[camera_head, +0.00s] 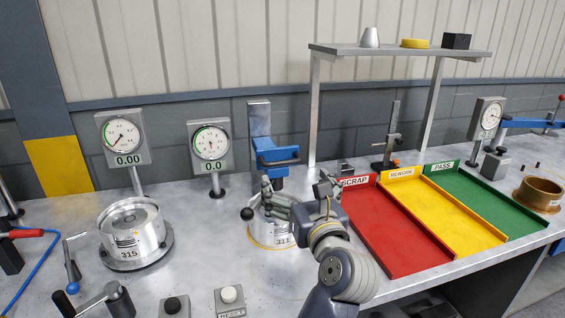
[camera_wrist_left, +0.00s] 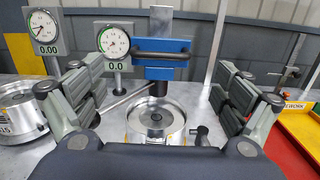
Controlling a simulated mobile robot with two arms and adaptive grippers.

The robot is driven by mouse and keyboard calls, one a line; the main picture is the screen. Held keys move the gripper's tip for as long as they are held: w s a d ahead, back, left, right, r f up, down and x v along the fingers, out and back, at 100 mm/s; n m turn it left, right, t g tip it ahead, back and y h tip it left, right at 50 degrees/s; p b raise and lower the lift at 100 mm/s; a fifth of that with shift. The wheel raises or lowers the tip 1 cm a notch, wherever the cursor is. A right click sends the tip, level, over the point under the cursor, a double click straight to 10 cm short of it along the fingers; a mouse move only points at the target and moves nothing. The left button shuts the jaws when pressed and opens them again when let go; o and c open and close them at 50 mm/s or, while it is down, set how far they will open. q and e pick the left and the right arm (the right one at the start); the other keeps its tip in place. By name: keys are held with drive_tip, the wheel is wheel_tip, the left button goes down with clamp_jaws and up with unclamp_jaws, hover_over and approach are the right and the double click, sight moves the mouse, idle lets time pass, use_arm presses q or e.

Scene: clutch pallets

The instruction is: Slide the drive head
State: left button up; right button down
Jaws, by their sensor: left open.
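The drive head, a blue block with a bar handle (camera_head: 278,155), sits on a grey upright column (camera_head: 259,115) at the back middle of the bench. It also shows in the left wrist view (camera_wrist_left: 165,60), with a dark handle bar across its front. Below it stands a round silver clutch marked 311 (camera_head: 270,234), partly hidden by my gripper; its top shows in the left wrist view (camera_wrist_left: 156,118). My left gripper (camera_head: 296,196) is open in front of the drive head, above the clutch. In the left wrist view its fingers (camera_wrist_left: 158,92) stand apart on either side, not touching the handle.
A second clutch marked 315 (camera_head: 133,232) stands left on a round base. Two dial gauges (camera_head: 123,140) (camera_head: 210,143) stand behind. Red, yellow and green trays (camera_head: 402,262) lie to the right, beneath a shelf (camera_head: 398,50). Push buttons and crank handles occupy the front left.

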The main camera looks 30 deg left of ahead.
sight(283, 164)
use_arm(q)
drive_tip(key=p+x, duration=0.1)
drive_tip(key=x, duration=0.3)
drive_tip(key=p+x, duration=0.2)
drive_tip(key=x, duration=0.3)
drive_tip(key=shift+w+a+f, duration=0.15)
drive_tip(key=shift+a+f, duration=0.05)
drive_tip(key=shift+w+a+f, duration=0.1)
drive_tip(key=shift+w+a, duration=0.35)
drive_tip(key=shift+a, duration=0.05)
